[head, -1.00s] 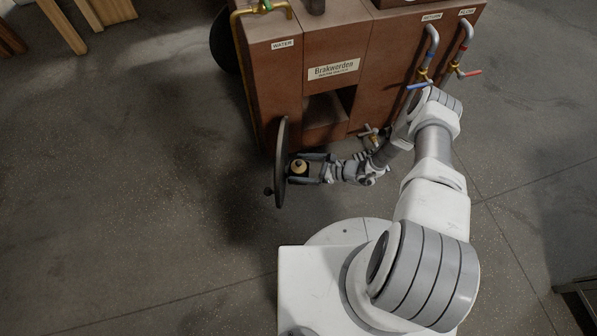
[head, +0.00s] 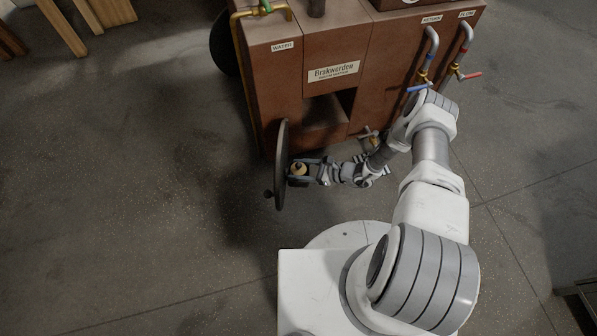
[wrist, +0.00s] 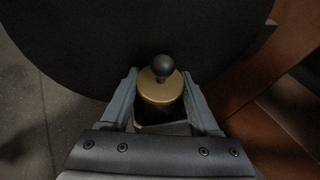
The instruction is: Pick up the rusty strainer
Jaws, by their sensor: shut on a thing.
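My gripper (wrist: 162,104) is shut on a brass round piece (wrist: 161,87) topped with a black ball knob (wrist: 163,66). In the head view, my gripper (head: 298,169) and the brass piece sit close to the right side of a large dark disc (head: 281,165). The same disc (wrist: 140,30) fills the top of the wrist view behind the knob. I cannot tell whether the brass piece is fixed to the disc. I see no rust on it, and nothing else I can recognise as a rusty strainer.
Wooden legs (head: 62,27) show at upper left. The floor at left is clear.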

